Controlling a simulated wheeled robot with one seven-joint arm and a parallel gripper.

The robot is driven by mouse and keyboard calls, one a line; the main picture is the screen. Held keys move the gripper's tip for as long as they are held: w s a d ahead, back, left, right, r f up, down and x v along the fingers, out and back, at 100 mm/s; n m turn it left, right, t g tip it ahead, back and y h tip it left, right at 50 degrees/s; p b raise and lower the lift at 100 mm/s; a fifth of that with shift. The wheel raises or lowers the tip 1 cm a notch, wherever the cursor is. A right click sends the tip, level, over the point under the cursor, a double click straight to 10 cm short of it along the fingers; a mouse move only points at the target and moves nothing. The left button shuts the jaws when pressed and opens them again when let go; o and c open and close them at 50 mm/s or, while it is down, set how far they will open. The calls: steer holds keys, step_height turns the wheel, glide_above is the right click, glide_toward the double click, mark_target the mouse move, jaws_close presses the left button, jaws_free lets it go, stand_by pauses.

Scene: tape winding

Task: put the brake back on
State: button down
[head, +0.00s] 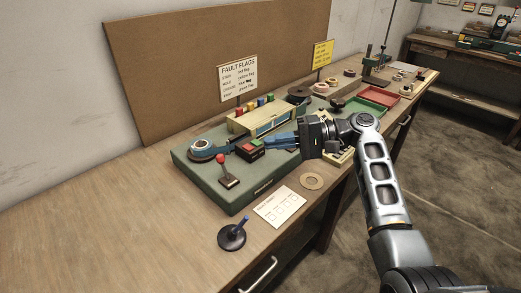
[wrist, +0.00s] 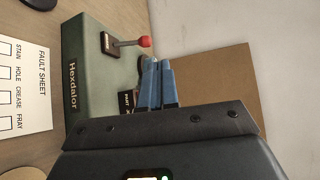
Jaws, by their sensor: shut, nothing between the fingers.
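The red-knobbed lever (head: 225,169) stands on a black base plate at the front left of the green machine (head: 200,178). My fingertips also show in the wrist view (wrist: 154,62).
A beige block with several coloured flags (head: 258,116) stands behind the buttons. The left bench is clear.

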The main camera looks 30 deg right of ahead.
steer(key=shift+s+d+r, duration=0.25)
steer(key=shift+d, duration=0.35)
steer(key=shift+s+d+r, duration=0.25)
steer(key=shift+d+r, duration=0.05)
steer(key=shift+d, duration=0.3)
steer(key=shift+s+d+r, duration=0.25)
steer(key=shift+d, duration=0.35)
